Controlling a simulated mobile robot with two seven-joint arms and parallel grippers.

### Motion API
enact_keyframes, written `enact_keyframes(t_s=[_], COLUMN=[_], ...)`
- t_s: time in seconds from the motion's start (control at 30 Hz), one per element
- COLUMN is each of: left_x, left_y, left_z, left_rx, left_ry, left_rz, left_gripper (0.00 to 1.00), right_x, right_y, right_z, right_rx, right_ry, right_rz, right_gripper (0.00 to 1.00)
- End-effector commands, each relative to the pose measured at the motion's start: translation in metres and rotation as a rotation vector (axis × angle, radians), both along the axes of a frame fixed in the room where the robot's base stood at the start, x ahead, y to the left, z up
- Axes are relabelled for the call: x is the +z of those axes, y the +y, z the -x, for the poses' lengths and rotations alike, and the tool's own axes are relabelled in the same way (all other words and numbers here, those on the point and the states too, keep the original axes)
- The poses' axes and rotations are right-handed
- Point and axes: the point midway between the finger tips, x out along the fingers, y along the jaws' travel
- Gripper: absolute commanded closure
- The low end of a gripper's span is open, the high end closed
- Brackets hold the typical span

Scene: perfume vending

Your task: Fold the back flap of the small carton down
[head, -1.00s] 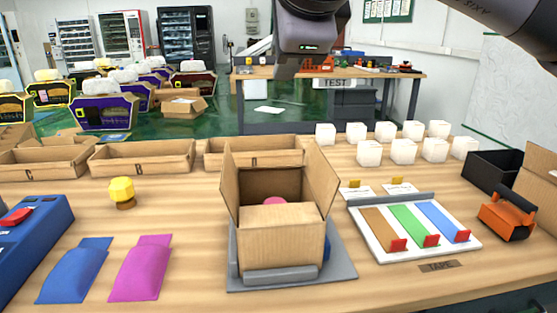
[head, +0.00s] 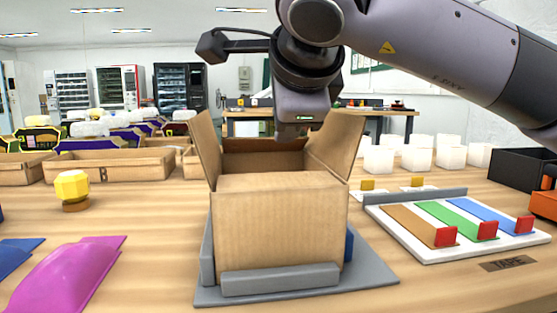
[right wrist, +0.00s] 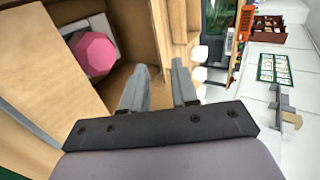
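The small carton (head: 280,222) stands upright on a grey fixture (head: 300,295) at the middle of the table, its top open. Its left flap (head: 208,147) and right flap (head: 337,143) stand up and lean outward. The back flap (head: 262,146) rises at the rear, partly hidden by my right gripper. A pink faceted object (right wrist: 95,54) lies inside the carton in the right wrist view. My right gripper (right wrist: 160,80) is at the carton's back edge, fingers apart, with the edge of the cardboard near the gap; contact is unclear. My left gripper is not in view.
A white board with coloured strips (head: 455,228) lies right of the carton. White cubes (head: 420,153) stand behind it. A yellow-topped bottle (head: 73,190) and a magenta pouch (head: 70,275) are at left. Cardboard trays (head: 110,165) line the back.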

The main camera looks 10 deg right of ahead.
Motion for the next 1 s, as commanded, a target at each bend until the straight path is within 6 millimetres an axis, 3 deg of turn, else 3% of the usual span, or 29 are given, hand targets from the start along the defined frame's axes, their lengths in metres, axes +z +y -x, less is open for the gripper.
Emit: enact_keyframes(t_s=[0.5,0.83,0.87,0.93,1.0], left_x=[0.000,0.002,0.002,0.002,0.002], left_y=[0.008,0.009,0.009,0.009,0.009], left_z=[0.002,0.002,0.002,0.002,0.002], left_rx=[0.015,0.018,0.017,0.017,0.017], left_ry=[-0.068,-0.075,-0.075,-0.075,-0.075], left_rz=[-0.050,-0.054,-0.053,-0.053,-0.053], left_gripper=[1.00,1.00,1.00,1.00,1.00], right_x=[-0.037,-0.038,-0.038,-0.038,-0.038], right_y=[0.000,0.000,0.000,0.000,0.000], right_z=[-0.054,-0.058,-0.058,-0.058,-0.058], right_rx=[-0.001,0.001,0.001,0.001,0.000], right_ry=[0.002,0.000,0.000,0.000,0.000], right_rz=[-0.001,0.000,0.000,-0.001,0.000], right_gripper=[0.71,0.71,0.78,1.00,1.00])
